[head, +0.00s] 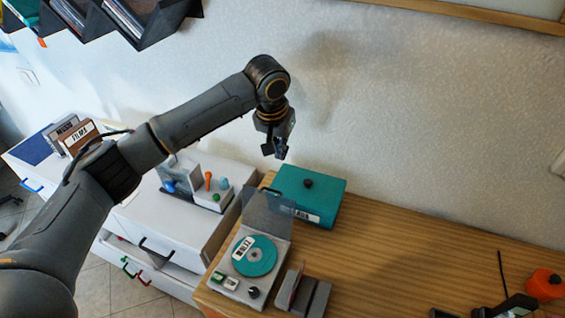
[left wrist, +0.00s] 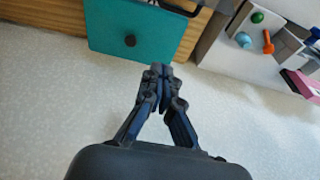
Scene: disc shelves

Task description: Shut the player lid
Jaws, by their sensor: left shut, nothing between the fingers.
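The player (head: 238,285) is a light grey box at the left end of the wooden counter. A teal disc (head: 254,256) with a white label lies in it. Its see-through grey lid (head: 268,212) stands raised at the player's back edge, leaning toward the teal box. My left gripper (head: 276,152) is shut and empty, fingers pointing down. It is in the air above and behind the lid, near the wall, apart from it. In the left wrist view the shut fingertips (left wrist: 160,72) show beside the teal box.
A teal box (head: 318,190) with a black knob stands behind the player. A dark grey slotted holder (head: 312,298) stands right of it. White drawers (head: 160,225) are at left, with a holder of coloured pegs on top. The counter's middle is clear. An orange bottle (head: 545,284) is at far right.

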